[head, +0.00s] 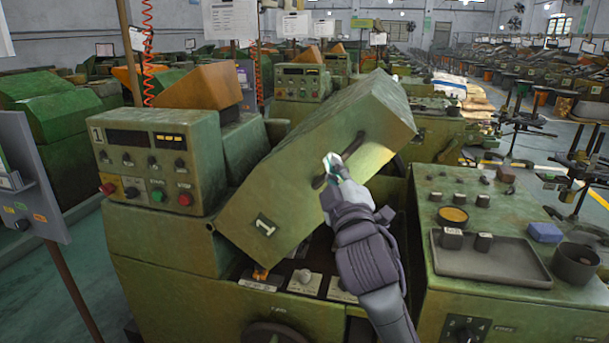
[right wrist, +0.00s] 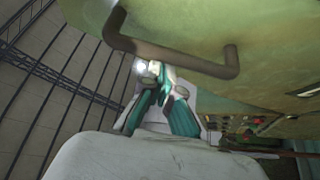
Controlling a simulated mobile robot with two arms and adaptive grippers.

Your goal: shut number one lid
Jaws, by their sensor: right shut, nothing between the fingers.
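The number one lid (head: 310,160) is a large green hinged cover with a "1" plate near its lower left corner. It is raised and tilted over the machine body (head: 160,250). Its dark bar handle (head: 325,178) is on the front face and also shows in the right wrist view (right wrist: 180,58). My right gripper (head: 332,165) is shut and empty, right beside the handle; it shows in the right wrist view (right wrist: 158,90) just below the bar. I cannot tell whether it touches the handle. My left gripper is not in view.
A control box (head: 155,160) marked 1 with buttons stands left of the lid. At right, another green machine top (head: 480,210) carries a grey tray (head: 490,260), a dark cup (head: 576,262) and a blue block (head: 545,232). Several machines fill the background.

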